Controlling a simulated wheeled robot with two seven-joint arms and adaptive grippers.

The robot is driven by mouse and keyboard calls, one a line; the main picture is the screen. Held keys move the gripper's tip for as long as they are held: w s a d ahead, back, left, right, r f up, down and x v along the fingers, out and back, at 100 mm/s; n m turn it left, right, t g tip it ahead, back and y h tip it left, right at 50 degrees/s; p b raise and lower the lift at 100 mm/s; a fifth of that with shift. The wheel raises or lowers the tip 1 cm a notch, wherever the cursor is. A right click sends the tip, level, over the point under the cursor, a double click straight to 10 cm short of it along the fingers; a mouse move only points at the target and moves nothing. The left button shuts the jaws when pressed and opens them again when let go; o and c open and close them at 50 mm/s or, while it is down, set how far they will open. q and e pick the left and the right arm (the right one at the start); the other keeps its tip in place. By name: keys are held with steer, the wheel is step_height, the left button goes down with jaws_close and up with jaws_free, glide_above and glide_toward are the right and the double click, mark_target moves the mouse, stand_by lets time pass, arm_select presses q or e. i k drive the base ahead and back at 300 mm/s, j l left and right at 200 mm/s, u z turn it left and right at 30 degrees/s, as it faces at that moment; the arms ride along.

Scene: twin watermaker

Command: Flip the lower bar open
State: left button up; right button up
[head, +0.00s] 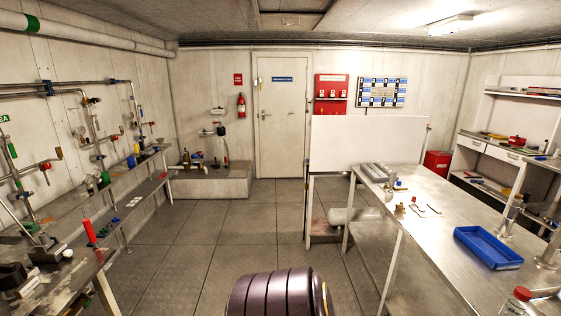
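A closed pale door (283,150) with a small blue sign stands in the far wall. It has small fittings near its left edge, too small to make out. I cannot tell any lower bar apart, on the door or elsewhere, at this distance. Neither of my grippers shows in the head view.
A metal workbench (440,235) on the right carries a blue tray (488,247) and several small fittings. A white panel (365,146) stands at its far end. A left bench (130,200) holds tools below wall pipes. The tiled floor (210,235) between is clear toward the door.

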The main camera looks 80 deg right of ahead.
mark_target(483, 185)
steer(key=i+l+z, duration=0.2)
steer(key=l, duration=0.2)
steer(key=l+z, duration=0.2)
steer(key=l, duration=0.25)
steer(key=i+l+z, duration=0.2)
steer(key=l, duration=0.15)
steer(key=i+l+z, duration=0.25)
steer(key=l+z, duration=0.2)
steer(key=i+l+z, duration=0.55)
steer(key=z, duration=0.3)
steer(key=i+l+z, duration=0.1)
steer(key=i+z, duration=0.6)
steer(key=i, duration=0.5)
steer(key=i+u, duration=0.15)
steer(key=i, duration=1.5)
steer(key=i+z, duration=0.2)
steer(key=i, duration=0.65)
